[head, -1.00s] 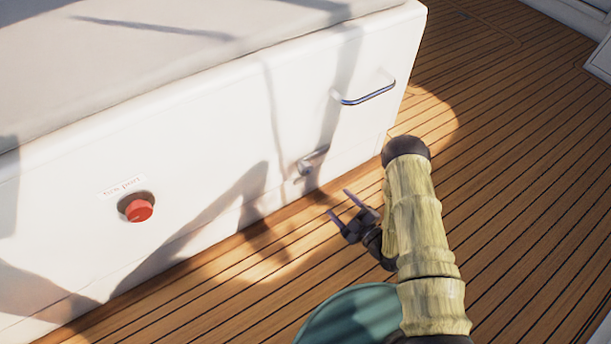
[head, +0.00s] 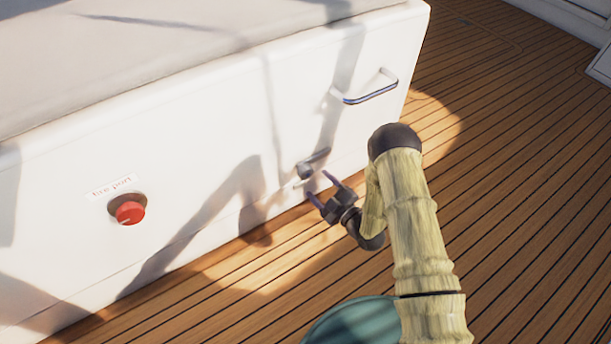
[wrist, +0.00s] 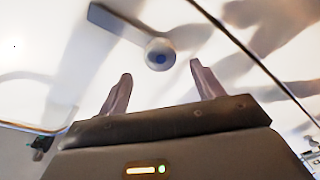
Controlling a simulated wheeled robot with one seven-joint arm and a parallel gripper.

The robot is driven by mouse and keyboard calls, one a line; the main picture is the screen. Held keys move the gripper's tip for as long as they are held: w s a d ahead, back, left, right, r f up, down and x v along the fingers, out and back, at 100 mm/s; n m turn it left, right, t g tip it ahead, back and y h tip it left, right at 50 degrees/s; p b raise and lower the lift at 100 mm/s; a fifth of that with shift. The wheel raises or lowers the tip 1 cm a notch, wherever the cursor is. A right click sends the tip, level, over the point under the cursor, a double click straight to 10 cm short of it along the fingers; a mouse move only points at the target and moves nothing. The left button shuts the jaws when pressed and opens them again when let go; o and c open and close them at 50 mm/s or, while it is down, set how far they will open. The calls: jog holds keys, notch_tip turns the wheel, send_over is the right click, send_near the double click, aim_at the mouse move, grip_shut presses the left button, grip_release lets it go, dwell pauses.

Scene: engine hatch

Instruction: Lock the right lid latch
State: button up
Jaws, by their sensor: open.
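The right lid latch (head: 312,163) is a small grey metal lever on a round hub, low on the right of the white box front. Its lever points up and to the right from the hub in the head view. In the wrist view the latch hub (wrist: 160,54) lies ahead of and between the fingers, with the lever running to the upper left. My gripper (head: 318,184) is open and empty, just below and in front of the latch. Its two fingers also show in the wrist view (wrist: 158,85). I see no clear contact with the latch.
A metal grab handle (head: 368,90) sticks out above and right of the latch. A red knob (head: 130,212) under a "fire port" label is far left on the white box (head: 225,125). The wooden deck (head: 510,200) is clear on the right.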

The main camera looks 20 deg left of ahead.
aim_at(308, 175)
jog(key=b+x, duration=0.3)
jog(key=x, duration=0.4)
jog(key=shift+f, duration=0.15)
jog(key=shift+w+a, duration=0.25)
jog(key=shift+a, duration=0.05)
jog(key=c, duration=1)
